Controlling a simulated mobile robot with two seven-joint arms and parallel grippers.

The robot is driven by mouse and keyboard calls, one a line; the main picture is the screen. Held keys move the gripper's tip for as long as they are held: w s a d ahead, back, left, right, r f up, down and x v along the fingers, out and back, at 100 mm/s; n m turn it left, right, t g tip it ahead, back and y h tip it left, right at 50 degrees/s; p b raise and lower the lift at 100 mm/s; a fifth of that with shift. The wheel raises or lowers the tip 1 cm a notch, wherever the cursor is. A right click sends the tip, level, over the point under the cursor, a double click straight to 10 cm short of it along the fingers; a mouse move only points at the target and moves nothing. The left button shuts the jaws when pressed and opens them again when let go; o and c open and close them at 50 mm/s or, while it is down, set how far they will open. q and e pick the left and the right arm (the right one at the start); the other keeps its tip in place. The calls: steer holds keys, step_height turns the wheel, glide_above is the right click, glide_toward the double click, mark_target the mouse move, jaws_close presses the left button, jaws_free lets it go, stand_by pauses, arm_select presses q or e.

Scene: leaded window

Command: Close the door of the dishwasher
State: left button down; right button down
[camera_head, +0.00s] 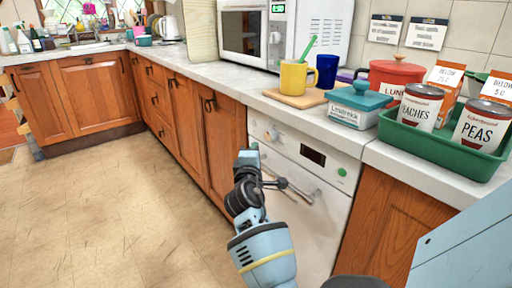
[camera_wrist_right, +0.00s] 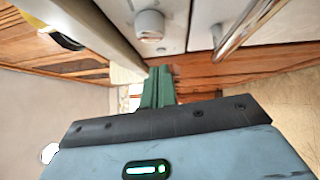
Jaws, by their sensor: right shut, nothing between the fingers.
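The white dishwasher (camera_head: 330,225) stands under the counter in the head view, between wooden cabinets. Its door looks upright and about flush with the fronts beside it; I cannot tell whether a small gap remains. A metal bar handle (camera_head: 301,193) crosses the door, and it also shows in the right wrist view (camera_wrist_right: 243,28). My right gripper (camera_head: 254,150) is in front of the door's left side, close to the handle. Its green fingers (camera_wrist_right: 158,85) are shut and empty in the wrist view. Contact with the door cannot be made out. My left gripper is not in view.
The counter (camera_head: 215,75) above holds a yellow mug (camera_head: 294,78), a teal-lidded box (camera_head: 358,104), a red pot (camera_head: 393,72) and a green tray (camera_head: 440,136) with cans. A microwave (camera_head: 250,35) stands behind.

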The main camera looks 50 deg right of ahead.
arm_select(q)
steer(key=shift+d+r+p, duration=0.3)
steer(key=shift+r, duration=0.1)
arm_select(e)
steer(key=v, duration=0.9)
steer(key=shift+a+r, duration=0.25)
steer(key=shift+a, duration=0.15)
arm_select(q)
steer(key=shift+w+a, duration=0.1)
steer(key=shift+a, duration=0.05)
arm_select(e)
steer(key=shift+f, duration=0.1)
